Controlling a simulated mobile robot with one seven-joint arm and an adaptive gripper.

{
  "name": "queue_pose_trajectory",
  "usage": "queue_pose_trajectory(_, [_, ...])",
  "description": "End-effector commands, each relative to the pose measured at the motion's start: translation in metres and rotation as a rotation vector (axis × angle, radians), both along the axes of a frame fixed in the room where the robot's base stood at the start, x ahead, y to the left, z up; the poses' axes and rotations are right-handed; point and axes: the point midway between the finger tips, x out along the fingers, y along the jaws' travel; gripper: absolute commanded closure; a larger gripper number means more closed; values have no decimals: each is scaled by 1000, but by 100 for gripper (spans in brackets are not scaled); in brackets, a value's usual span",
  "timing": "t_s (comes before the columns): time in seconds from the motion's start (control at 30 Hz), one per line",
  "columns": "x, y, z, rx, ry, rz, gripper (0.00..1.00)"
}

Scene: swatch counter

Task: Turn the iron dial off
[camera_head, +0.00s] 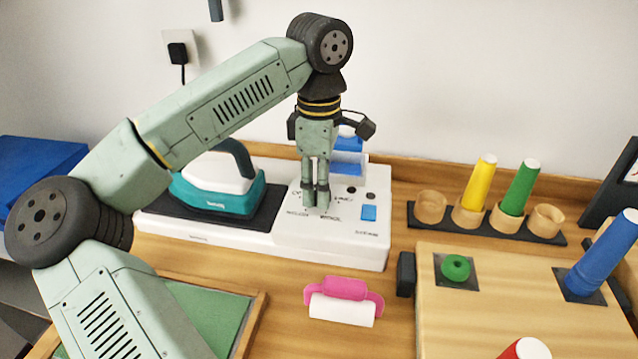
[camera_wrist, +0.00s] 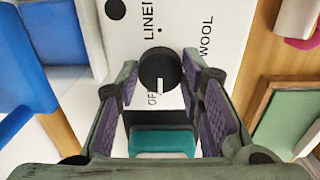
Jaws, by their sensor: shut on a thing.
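The iron dial is a round black knob (camera_wrist: 158,66) with a white pointer mark, on the white panel of the iron station (camera_head: 340,245). In the wrist view its mark points down, close to the "OF" lettering; LINEN and WOOL are printed around the far side. My gripper (camera_head: 316,198) points down at the panel, with its two fingers shut on either side of the knob. In the head view the fingers hide the knob. The teal and white iron (camera_head: 222,195) rests on the dark pad left of the dial.
A blue tank (camera_head: 347,165) stands behind my gripper. A pink-handled roller (camera_head: 345,300) lies in front of the station. A rack (camera_head: 480,222) with yellow and green cones and a wooden board (camera_head: 530,318) are at the right. A green mat tray (camera_head: 215,315) is at front left.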

Motion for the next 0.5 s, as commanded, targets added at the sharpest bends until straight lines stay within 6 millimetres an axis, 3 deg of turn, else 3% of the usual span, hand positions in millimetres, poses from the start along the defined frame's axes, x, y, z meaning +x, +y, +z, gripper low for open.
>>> queue_pose_trajectory(0.17, [-1,0,0,0,1,-2,93])
queue_pose_trajectory(0.2, [-1,0,0,0,2,-2,64])
queue_pose_trajectory(0.5, [0,0,0,0,1,0,44])
